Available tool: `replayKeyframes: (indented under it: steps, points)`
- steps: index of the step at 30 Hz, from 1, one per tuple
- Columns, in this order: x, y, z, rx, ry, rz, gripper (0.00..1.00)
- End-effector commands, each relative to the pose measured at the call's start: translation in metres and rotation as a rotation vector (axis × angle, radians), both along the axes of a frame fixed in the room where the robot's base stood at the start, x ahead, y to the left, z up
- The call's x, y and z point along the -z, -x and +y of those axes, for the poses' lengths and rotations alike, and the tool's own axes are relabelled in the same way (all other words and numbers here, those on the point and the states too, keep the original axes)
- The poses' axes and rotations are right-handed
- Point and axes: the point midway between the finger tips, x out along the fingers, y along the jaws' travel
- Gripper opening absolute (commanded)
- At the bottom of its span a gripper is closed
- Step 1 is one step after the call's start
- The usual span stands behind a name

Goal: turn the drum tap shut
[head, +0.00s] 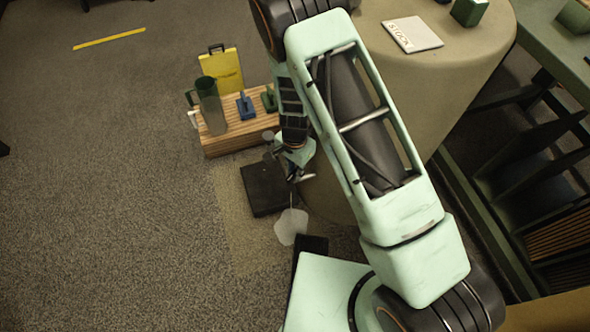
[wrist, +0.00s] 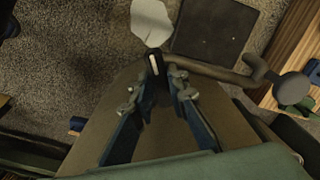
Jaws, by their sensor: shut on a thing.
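The beige drum (head: 440,65) stands at the upper right in the head view, partly behind my arm. In the wrist view its brownish side (wrist: 85,150) lies below my fingers. In the head view my gripper (head: 297,170) is low beside the drum, and my arm hides most of the tap. The exact turn of the handle cannot be told.
A dark square slab (head: 262,190) lies on the floor by the drum, near a pale flat patch (head: 291,227). A wooden crate (head: 235,138) bears a jug (head: 211,105) and small blue and green things. Dark racks stand at right.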

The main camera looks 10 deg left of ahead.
Motion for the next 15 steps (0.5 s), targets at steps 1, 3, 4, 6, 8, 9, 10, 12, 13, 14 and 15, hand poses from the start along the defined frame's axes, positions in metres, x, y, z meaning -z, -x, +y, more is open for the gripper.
replayKeyframes:
  steps: [1,3,4,6,8,9,10,12,13,14,15]
  points:
    - [-0.0009,-0.0005,-0.0003,-0.042,-0.001,0.000,0.00]
    - [-0.0008,-0.0005,-0.0001,-0.110,-0.001,0.000,0.00]
    - [-0.0008,-0.0005,-0.0001,-0.137,-0.001,0.000,0.00]
    - [-0.0007,-0.0004,-0.0001,-0.203,-0.001,0.000,0.00]
    - [-0.0007,-0.0005,-0.0001,-0.260,-0.001,0.000,0.00]
    - [-0.0006,-0.0005,-0.0001,-0.299,-0.001,0.000,0.00]
    - [-0.0006,-0.0005,-0.0001,-0.328,-0.001,0.000,0.00]
    - [-0.0005,-0.0004,0.0000,-0.395,-0.001,0.000,0.00]
    - [-0.0005,-0.0005,-0.0001,-0.422,-0.001,0.000,0.00]
    - [-0.0005,-0.0007,-0.0001,-0.451,-0.001,0.000,0.00]
    - [-0.0005,-0.0008,-0.0002,-0.488,-0.001,-0.001,0.00]
